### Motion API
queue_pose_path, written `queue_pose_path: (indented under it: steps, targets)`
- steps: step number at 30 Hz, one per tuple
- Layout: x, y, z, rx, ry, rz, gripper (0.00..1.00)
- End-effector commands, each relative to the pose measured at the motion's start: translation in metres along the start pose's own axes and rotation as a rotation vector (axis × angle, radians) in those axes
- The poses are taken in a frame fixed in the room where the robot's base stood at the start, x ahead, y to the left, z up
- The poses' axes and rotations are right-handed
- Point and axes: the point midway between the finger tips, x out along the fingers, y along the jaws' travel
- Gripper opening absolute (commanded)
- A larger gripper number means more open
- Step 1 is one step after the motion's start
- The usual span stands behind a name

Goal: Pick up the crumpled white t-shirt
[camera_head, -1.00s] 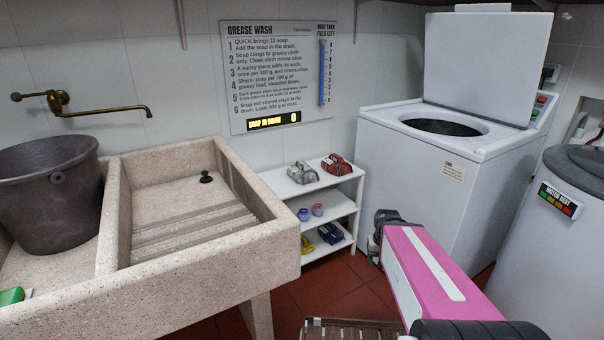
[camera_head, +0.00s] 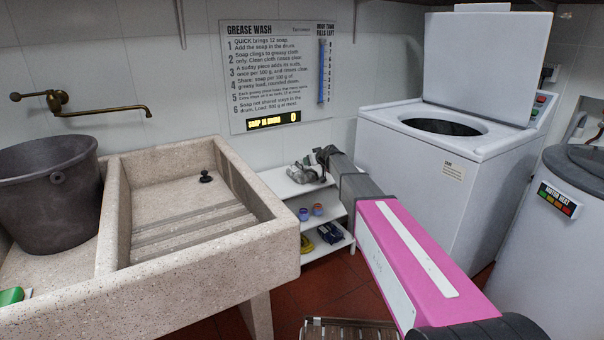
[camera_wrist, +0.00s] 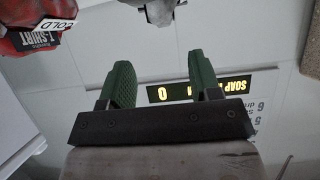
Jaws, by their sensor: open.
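The crumpled white t-shirt (camera_head: 303,174) is a greyish-white bundle on the top shelf of the small white rack, partly hidden by my gripper (camera_head: 322,156). In the wrist view a pale bundle with a dark tag, which looks like the white t-shirt (camera_wrist: 158,10), is cut off at the top edge. My gripper (camera_wrist: 158,68) shows two green fingers, spread apart with nothing between them. The fingers point toward the pale bundle, and a gap shows between them. A red bundle (camera_wrist: 32,35) tagged "T-SHIRT" lies at the upper left there; my arm hides it in the head view.
The stone washboard sink (camera_head: 190,262) stands left, the open-lidded washer (camera_head: 430,170) right. The wall sign (camera_head: 280,75) is close behind my gripper.

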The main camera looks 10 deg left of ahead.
Motion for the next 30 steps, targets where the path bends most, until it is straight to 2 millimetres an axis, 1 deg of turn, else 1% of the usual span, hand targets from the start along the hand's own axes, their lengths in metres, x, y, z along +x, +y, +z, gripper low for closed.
queue_pose_path:
  steps: [7,9,16,24,27,30]
  targets:
    - [0.037,0.001,0.001,0.001,-0.004,-0.001,0.57]
    - [0.045,0.001,0.002,0.001,-0.004,-0.001,0.57]
    - [0.058,-0.001,0.002,0.001,-0.004,-0.001,0.57]
    - [0.096,-0.004,0.001,0.001,-0.004,-0.001,0.57]
    - [0.101,-0.004,0.002,0.001,-0.004,0.000,0.57]
    - [0.101,-0.005,0.002,0.001,-0.004,0.000,0.57]
